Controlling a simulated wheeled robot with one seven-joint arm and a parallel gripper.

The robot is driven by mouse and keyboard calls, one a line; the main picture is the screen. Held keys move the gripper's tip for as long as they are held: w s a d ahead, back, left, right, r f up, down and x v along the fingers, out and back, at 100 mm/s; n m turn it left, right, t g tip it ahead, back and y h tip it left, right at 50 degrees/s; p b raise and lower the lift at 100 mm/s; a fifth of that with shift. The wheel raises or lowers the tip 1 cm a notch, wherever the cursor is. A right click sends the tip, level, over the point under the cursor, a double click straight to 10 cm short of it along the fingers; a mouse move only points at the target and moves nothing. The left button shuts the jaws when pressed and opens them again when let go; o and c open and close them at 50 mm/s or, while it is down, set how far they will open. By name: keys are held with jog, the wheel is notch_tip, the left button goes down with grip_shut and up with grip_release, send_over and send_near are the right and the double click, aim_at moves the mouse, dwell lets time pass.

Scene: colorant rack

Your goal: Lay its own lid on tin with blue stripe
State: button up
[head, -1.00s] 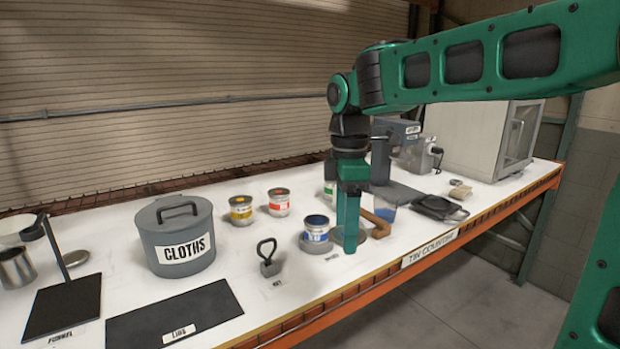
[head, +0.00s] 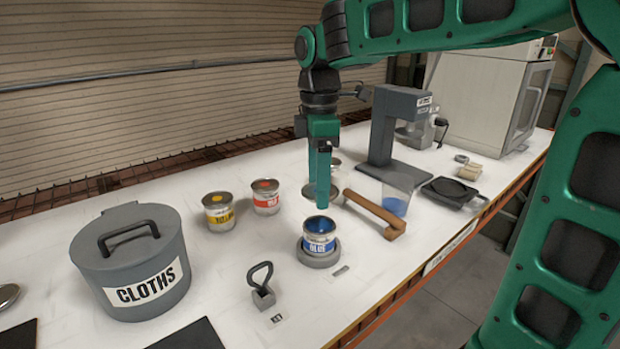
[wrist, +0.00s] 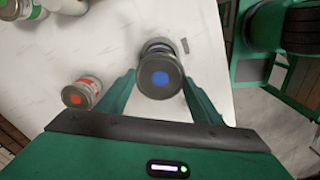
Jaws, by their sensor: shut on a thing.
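The tin with the blue stripe (head: 320,238) stands upright and open on a round grey base, with blue paint showing inside. My gripper (head: 320,200) is above and slightly behind it in the head view, pointing down. It is shut on a round grey lid with a blue dot (wrist: 161,78), clear between my fingers in the wrist view. In the head view the lid's edge shows beside my fingertips. The lid is held apart from the counter. In the wrist view the lid hides most of what lies under it.
Yellow (head: 219,212) and red (head: 266,198) tins stand left of my gripper. A brown-handled tool (head: 375,212) and a clear cup (head: 397,195) are to the right. A small looped weight (head: 262,288) and a CLOTHS bin (head: 135,262) stand at front left.

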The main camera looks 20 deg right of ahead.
jog(key=shift+f, duration=0.1)
jog(key=shift+f, duration=2.85)
jog(key=shift+s+f, duration=0.1)
jog(key=shift+f, duration=0.55)
jog(key=o, duration=1.1)
jog(key=shift+r, duration=0.1)
jog(key=r, duration=1)
jog(key=shift+w+r, duration=0.2)
jog(key=shift+r, duration=0.05)
